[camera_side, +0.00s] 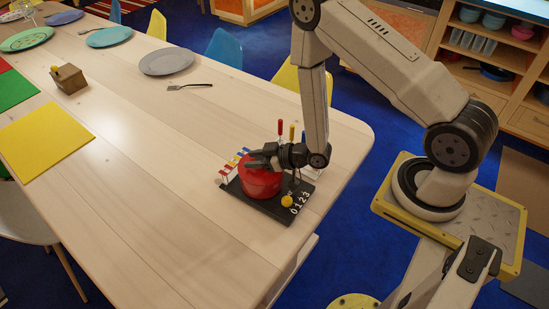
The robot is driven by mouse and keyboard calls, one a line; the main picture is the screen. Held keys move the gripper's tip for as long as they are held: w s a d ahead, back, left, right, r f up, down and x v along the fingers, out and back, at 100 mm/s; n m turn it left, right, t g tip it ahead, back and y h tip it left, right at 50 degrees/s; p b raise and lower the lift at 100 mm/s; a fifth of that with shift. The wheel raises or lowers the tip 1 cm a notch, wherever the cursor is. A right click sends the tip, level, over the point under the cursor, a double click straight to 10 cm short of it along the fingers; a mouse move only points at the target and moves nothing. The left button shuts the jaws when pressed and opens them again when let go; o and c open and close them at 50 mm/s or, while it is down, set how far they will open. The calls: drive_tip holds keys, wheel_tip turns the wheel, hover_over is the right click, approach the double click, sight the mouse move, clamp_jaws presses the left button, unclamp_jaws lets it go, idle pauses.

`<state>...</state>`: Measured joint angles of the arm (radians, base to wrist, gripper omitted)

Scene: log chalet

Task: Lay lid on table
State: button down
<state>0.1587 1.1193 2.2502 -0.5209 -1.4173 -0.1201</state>
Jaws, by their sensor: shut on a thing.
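A round red container (262,187) stands on a black board (270,211) near the table's right edge. My gripper (258,161) is at the top of the red container, its dark fingers shut on the lid there. The lid is red like the container, and the fingers partly hide it. I cannot tell whether the lid is seated or slightly raised. The wooden table (165,205) has wide bare space to the left of the board.
The board carries coloured pegs (236,163), upright tools (280,128), a yellow knob (286,201) and digits. A grey plate (167,61), a fork (190,86), a small wooden box (69,79) and a yellow mat (45,139) lie farther off.

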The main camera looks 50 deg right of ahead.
drive_tip(key=shift+f, duration=0.2)
drive_tip(key=shift+c, duration=1.4)
unclamp_jaws()
drive_tip(key=shift+v, duration=3.9)
drive_tip(key=shift+w+d, duration=0.15)
drive_tip(key=shift+w, duration=0.05)
